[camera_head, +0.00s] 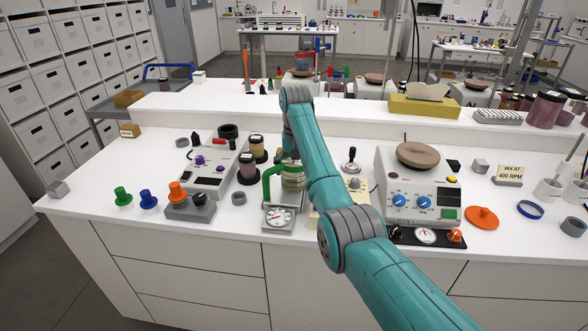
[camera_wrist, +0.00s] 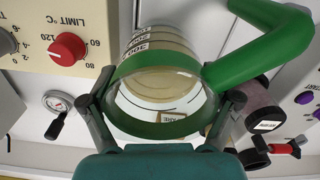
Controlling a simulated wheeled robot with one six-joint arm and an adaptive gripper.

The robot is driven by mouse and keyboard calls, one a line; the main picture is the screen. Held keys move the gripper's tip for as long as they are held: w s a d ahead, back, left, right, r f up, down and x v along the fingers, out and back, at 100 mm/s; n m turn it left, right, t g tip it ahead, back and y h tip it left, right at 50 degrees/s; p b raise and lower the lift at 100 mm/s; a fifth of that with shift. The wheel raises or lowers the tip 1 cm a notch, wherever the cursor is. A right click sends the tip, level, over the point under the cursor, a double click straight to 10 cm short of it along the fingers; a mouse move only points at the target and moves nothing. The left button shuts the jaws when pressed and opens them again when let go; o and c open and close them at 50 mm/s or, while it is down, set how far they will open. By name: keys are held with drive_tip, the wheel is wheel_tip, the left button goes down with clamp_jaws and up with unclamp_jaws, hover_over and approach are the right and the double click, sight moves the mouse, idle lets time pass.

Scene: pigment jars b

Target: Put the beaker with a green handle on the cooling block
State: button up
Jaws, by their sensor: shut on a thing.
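The beaker (camera_head: 292,183) is clear glass with a pale filling, a green band and a green handle (camera_head: 268,182). It is just left of my arm, above and behind a dial scale (camera_head: 278,218); I cannot tell if it touches anything below. In the wrist view the beaker (camera_wrist: 160,48) shows its green band and the handle going off to the upper right. My gripper (camera_wrist: 162,102) has a finger on each side of the band and is shut on it. A ridged grey metal block (camera_head: 497,117) on the raised shelf at right looks like the cooling block.
A white control box (camera_head: 207,165) and dark-lidded jars (camera_head: 248,168) stand left of the beaker. A hotplate (camera_head: 418,185) with a brown disc stands right of my arm. The raised shelf (camera_head: 350,107) runs behind, with a yellow box (camera_head: 425,106) and a large jar (camera_head: 545,110).

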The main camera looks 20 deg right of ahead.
drive_tip(key=o, duration=1.3)
drive_tip(key=shift+f, duration=0.1)
wheel_tip(320, 180, up, 12)
drive_tip(key=shift+r, duration=0.15)
